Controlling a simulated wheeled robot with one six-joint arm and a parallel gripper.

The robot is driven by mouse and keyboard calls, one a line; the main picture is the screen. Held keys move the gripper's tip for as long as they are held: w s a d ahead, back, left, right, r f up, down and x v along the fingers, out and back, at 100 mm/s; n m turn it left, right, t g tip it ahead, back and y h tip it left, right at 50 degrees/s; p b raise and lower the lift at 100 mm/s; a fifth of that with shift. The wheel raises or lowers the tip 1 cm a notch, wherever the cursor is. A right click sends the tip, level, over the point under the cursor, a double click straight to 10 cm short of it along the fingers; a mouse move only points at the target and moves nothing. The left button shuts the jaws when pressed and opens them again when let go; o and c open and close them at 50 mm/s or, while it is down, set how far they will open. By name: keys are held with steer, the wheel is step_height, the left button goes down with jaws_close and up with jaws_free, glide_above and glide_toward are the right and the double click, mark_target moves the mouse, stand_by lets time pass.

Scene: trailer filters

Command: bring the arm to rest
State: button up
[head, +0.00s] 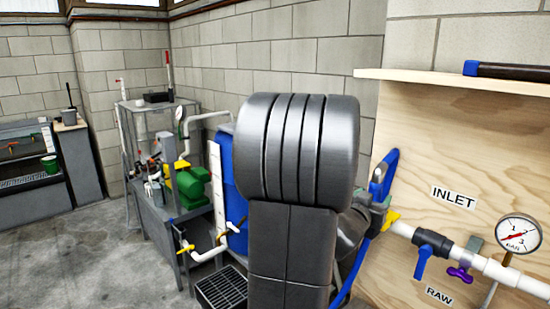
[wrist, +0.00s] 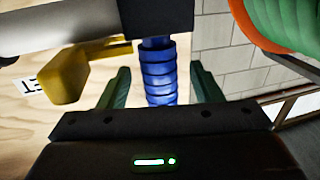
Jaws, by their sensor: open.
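My arm (head: 298,150) fills the middle of the head view, large and grey, in front of the blue tank and beside the wooden board. My gripper (wrist: 162,76) shows in the wrist view as two dark green fingers standing apart, so it is open. A blue ribbed hose or fitting (wrist: 158,75) stands in the gap between the fingers as seen; whether it touches them I cannot tell. In the head view the arm's own links hide most of the gripper.
The wooden board (head: 465,135) on the right carries a white pipe (head: 495,270), blue-handled valve (head: 422,262) and gauge (head: 518,234). A yellow handle (wrist: 65,77) and green hose (wrist: 285,25) are close in the wrist view. Open floor (head: 65,260) lies left.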

steer(key=x, duration=0.3)
steer(key=shift+w+d, duration=0.2)
steer(key=shift+r+p, duration=0.15)
steer(key=shift+p, duration=0.2)
steer(key=shift+s+a, duration=0.1)
